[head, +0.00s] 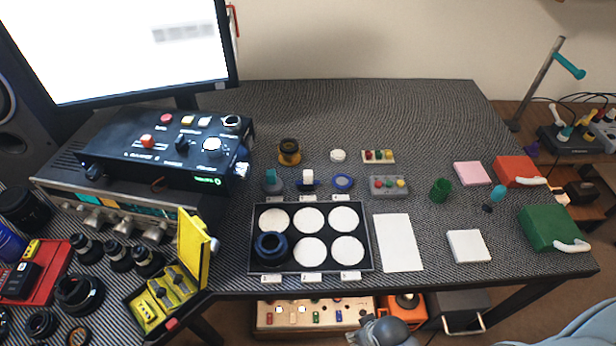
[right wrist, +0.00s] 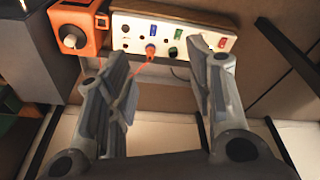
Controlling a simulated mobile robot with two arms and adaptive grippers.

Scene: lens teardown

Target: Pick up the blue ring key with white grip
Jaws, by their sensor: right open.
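The blue ring key with white grip (head: 308,178) stands on the table behind the black tray, its white grip upright above a blue base. To its left is a similar teal key with a dark grip (head: 271,183); to its right lies a flat blue ring (head: 343,183). My right gripper (right wrist: 165,75) is open and empty, with its two fingers spread apart. In the head view a grey part of my right arm shows at the bottom, in front of the table's front edge and well away from the key. My left gripper is out of view.
The black tray (head: 258,225) has several white round pads and a dark blue lens ring (head: 271,246). A white sheet (head: 398,243) lies to its right. A black control box (head: 165,150) stands left. Below the table are a white panel (right wrist: 185,28) and an orange box (right wrist: 75,25).

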